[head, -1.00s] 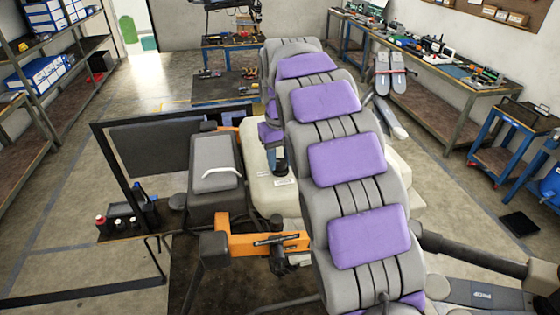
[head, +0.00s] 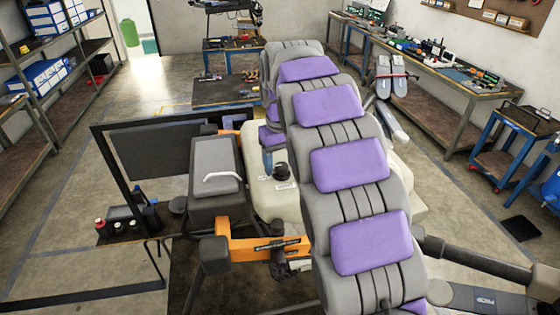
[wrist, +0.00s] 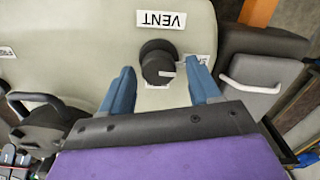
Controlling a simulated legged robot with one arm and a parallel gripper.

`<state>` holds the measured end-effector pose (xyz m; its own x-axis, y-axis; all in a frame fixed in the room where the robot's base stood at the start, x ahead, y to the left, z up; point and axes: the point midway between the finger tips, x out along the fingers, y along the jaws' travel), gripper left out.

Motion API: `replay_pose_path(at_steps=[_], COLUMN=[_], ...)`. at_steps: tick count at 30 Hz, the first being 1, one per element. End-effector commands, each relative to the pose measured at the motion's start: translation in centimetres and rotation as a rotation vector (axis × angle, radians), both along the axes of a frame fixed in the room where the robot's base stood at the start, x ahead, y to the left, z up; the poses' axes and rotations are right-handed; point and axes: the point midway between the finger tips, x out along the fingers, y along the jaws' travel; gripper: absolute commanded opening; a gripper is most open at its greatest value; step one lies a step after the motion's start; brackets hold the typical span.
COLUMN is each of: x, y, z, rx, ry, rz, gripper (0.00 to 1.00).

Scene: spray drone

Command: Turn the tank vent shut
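The vent knob (wrist: 157,62) is a round black knob with a white pointer mark, on the cream tank (wrist: 90,40). In the wrist view the mark points right, and an upside-down VENT label (wrist: 161,20) lies just above it. My gripper (wrist: 160,66) is open, with one blue finger on each side of the knob and a gap on both sides. I cannot tell how deep the fingertips reach along it. In the head view the knob (head: 281,170) shows beside a blue finger, and my arm hides part of the tank (head: 290,205).
A grey box with a white handle (head: 221,178) stands left of the tank, and it also shows in the wrist view (wrist: 262,75). An orange bar (head: 265,248) crosses in front of the tank. A workbench (head: 455,85) and shelving (head: 45,90) line the sides.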

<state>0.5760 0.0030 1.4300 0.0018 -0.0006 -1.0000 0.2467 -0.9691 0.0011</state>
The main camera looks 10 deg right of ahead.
Motion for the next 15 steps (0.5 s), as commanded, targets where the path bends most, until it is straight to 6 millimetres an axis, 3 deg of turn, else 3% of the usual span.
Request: replay_pose_path(at_steps=[9, 15], x=[0.0, 0.1], y=[0.0, 0.0], z=[0.2, 2.1], rx=[0.0, 0.0], ry=[0.002, -0.002], rz=[0.0, 0.001], gripper=[0.63, 0.63])
